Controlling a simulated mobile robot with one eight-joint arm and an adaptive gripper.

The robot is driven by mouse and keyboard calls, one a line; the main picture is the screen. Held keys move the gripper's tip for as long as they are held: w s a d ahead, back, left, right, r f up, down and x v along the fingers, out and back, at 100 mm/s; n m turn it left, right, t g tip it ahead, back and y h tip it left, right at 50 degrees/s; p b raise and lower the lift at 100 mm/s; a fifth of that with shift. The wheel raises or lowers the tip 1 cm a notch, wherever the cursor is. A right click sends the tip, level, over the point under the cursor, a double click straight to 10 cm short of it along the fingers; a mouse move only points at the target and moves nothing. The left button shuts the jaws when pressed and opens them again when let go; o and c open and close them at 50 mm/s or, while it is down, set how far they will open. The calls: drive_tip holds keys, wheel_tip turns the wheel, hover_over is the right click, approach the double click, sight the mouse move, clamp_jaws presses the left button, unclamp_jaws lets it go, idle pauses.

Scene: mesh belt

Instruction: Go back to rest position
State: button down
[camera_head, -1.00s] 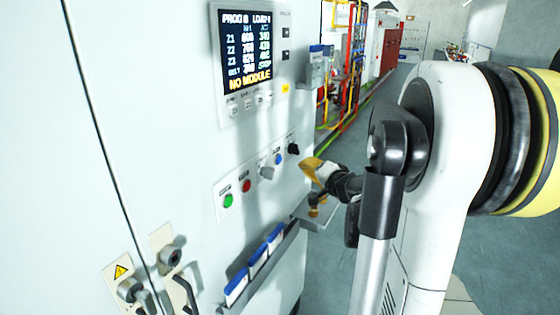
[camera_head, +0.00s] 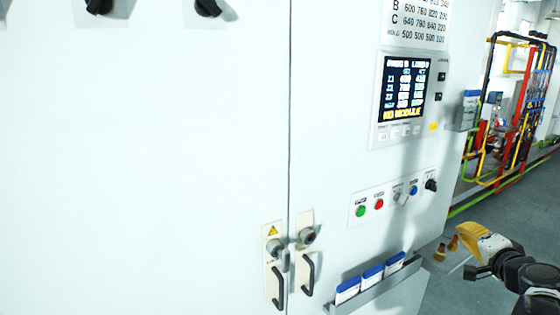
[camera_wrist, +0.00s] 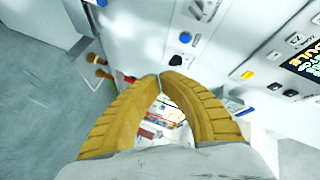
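My gripper (camera_head: 468,232) is at the lower right of the head view, right of the control panel's knobs and apart from the cabinet front. In the wrist view its two yellow ribbed fingers (camera_wrist: 160,78) meet at their tips, with nothing held. Beyond the tips are a black knob (camera_wrist: 175,60), a blue button (camera_wrist: 185,38) and a grey knob (camera_wrist: 200,10). The arm behind the gripper is partly cut off by the frame edge.
A tall white cabinet (camera_head: 200,150) fills the left, with door handles (camera_head: 308,272), a lit screen (camera_head: 404,87) and a green button (camera_head: 361,211). A rack (camera_head: 375,290) holding blue-and-white items juts out below the panel. Coloured pipes (camera_head: 515,110) stand behind at right. Grey floor there is open.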

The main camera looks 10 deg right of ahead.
drive_tip(key=s+a+f+n+g+y+b, duration=0.2)
drive_tip(key=a+f+n+y, duration=0.15)
drive_tip(key=a, duration=0.95)
drive_tip(key=s+a+f+n+g+y+b, duration=0.2)
drive_tip(key=a+n, duration=0.3)
drive_tip(key=a, duration=0.9)
drive_tip(key=s+a+f+n+g+h+b, duration=0.1)
drive_tip(key=s+a+f+n+g, duration=0.1)
drive_tip(key=s, duration=0.5)
drive_tip(key=s+a+f+n+g+h+b, duration=0.1)
drive_tip(key=s+a+f+n+g+b, duration=0.1)
drive_tip(key=s+a+f+n, duration=0.2)
drive_tip(key=s+a+f, duration=0.1)
drive_tip(key=s+a, duration=0.2)
drive_tip(key=shift+s, duration=0.35)
